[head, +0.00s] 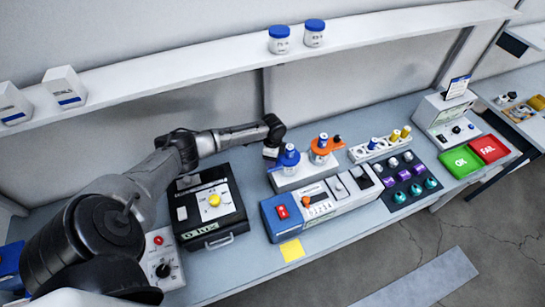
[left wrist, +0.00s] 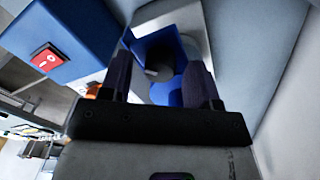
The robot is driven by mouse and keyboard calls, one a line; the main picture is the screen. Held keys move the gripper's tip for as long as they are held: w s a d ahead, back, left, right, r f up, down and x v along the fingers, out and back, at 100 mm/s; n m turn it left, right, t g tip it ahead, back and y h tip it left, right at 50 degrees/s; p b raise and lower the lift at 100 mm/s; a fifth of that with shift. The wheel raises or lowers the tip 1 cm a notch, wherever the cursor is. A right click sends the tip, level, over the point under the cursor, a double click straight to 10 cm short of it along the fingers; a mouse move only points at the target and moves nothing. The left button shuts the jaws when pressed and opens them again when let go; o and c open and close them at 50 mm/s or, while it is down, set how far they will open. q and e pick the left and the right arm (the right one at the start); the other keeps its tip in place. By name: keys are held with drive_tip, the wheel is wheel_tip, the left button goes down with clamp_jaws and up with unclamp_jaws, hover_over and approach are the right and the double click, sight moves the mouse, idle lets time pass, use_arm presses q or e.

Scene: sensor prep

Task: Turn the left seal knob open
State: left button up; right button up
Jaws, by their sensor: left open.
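The left seal knob is blue (head: 289,157) and stands on a pale block behind the blue-ended instrument. An orange knob (head: 320,147) stands to its right. My left gripper (head: 271,151) is just left of the blue knob in the head view. In the left wrist view the left gripper's two dark fingers (left wrist: 160,70) are apart, with the blue knob (left wrist: 166,93) showing between and beyond them. Whether they touch it I cannot tell. The knob's turn angle is partly hidden by the fingers. My right gripper is in neither view.
The blue box end with a red switch (head: 282,212) is in front of the knobs. A white shelf (head: 190,66) runs above the bench. A yellow note (head: 292,250) lies at the front edge.

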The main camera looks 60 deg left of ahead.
use_arm(q)
wheel_tip(320, 180, up, 14)
drive_tip(key=b, duration=0.2)
drive_tip(key=shift+w+a, duration=0.2)
drive_tip(key=shift+f, duration=0.1)
idle(0.7)
